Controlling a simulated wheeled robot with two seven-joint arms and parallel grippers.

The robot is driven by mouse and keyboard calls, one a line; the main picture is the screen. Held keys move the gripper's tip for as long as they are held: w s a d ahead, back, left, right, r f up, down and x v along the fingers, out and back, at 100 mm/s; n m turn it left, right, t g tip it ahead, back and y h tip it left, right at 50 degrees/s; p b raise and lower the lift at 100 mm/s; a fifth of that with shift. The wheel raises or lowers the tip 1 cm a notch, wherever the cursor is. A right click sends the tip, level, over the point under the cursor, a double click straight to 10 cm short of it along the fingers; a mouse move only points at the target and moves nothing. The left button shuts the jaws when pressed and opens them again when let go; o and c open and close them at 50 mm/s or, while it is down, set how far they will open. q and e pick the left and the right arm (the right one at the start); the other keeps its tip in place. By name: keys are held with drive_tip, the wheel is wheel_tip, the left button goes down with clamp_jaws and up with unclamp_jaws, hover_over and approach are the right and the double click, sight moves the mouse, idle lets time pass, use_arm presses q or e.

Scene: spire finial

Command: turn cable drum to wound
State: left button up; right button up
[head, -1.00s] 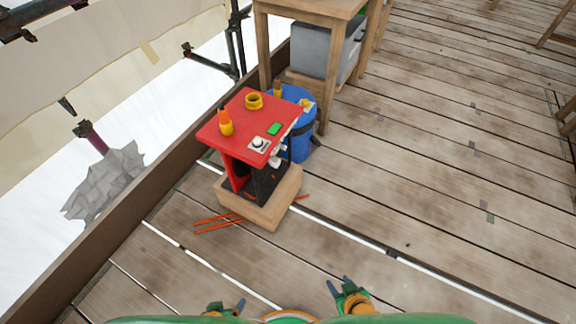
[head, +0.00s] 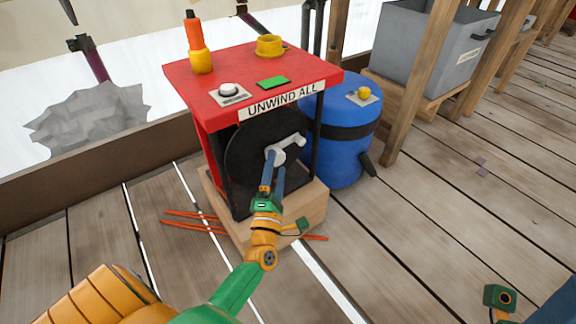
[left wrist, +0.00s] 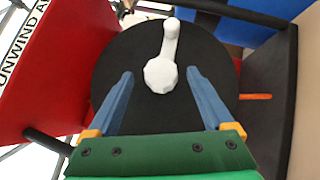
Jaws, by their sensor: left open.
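The cable drum (head: 243,157) is a black disc under a red-topped stand labelled "UNWIND ALL". A white crank handle (head: 289,146) is fixed at its middle and points up and to the right in the head view. My left gripper (head: 273,167) is in front of the drum at the crank's hub. In the left wrist view its two blue fingers (left wrist: 158,82) are apart, below the white hub (left wrist: 160,74) with one on each side, and nothing is held. My right gripper (head: 498,310) shows only in part at the lower right; its fingers cannot be made out.
A blue barrel (head: 337,158) stands close on the right. Orange rods (head: 190,222) lie on the planks at left. Open floor (head: 440,220) lies to the right.

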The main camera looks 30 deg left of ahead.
sight(277, 162)
use_arm(q)
drive_tip(key=shift+x, duration=1.55)
clamp_jaws()
